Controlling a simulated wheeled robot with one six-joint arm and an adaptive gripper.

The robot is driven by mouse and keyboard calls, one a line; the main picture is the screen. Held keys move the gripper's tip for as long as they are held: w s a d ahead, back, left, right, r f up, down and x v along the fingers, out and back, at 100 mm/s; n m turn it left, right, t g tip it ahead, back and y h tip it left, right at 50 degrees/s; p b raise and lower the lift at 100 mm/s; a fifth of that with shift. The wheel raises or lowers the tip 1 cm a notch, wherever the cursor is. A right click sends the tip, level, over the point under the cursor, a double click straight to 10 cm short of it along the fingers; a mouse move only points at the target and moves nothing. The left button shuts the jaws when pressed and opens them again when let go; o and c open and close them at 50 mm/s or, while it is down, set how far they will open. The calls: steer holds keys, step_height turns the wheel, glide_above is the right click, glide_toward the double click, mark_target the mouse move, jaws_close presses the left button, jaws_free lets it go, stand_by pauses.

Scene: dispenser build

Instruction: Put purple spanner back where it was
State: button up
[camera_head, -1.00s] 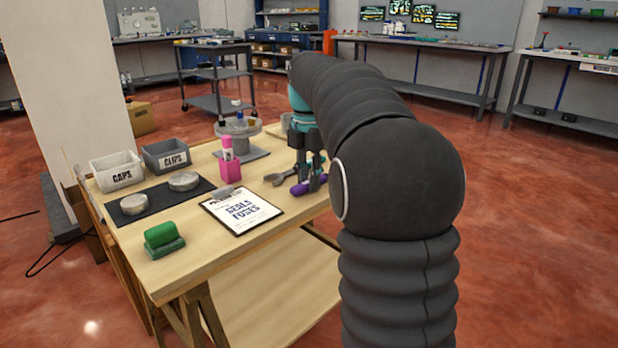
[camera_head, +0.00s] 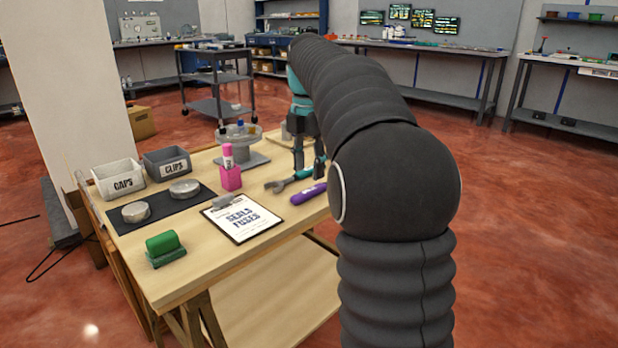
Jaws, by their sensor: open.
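A purple object (camera_head: 308,194), which looks like the purple spanner's handle, lies flat near the right edge of the wooden table; its right end is close to my arm. A grey open-ended spanner (camera_head: 277,186) with a teal-green handle lies just behind and left of it. My gripper (camera_head: 309,161) is open, with dark fingers pointing down. It appears above and behind the purple object, apart from it, with nothing seen between the fingers. My dark arm hides part of the table's right side.
On the table (camera_head: 232,262) are a clipboard (camera_head: 240,219), a pink holder (camera_head: 230,177), a green block (camera_head: 164,247), a dark mat (camera_head: 161,206) with two grey discs, two labelled bins (camera_head: 118,181) (camera_head: 168,165) and a round grey stand (camera_head: 238,135).

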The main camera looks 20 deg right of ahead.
step_height(320, 180, up, 7)
steer(key=p, duration=0.2)
steer(key=s+a+f+m+t, duration=0.1)
steer(key=s+a+m+t, duration=0.1)
steer(key=s+a+m, duration=0.4)
steer(key=s+a+f+m+t, duration=0.1)
steer(key=s+a+f+m, duration=0.2)
steer(key=s+f+m, duration=0.5)
steer(key=s+a+f+m+t, duration=0.2)
steer(key=s+f+m, duration=0.6)
steer(key=s, duration=0.4)
steer(key=shift+s+a+f+t, duration=0.3)
steer(key=shift+s+a+f, duration=0.05)
steer(key=shift+a+f, duration=0.45)
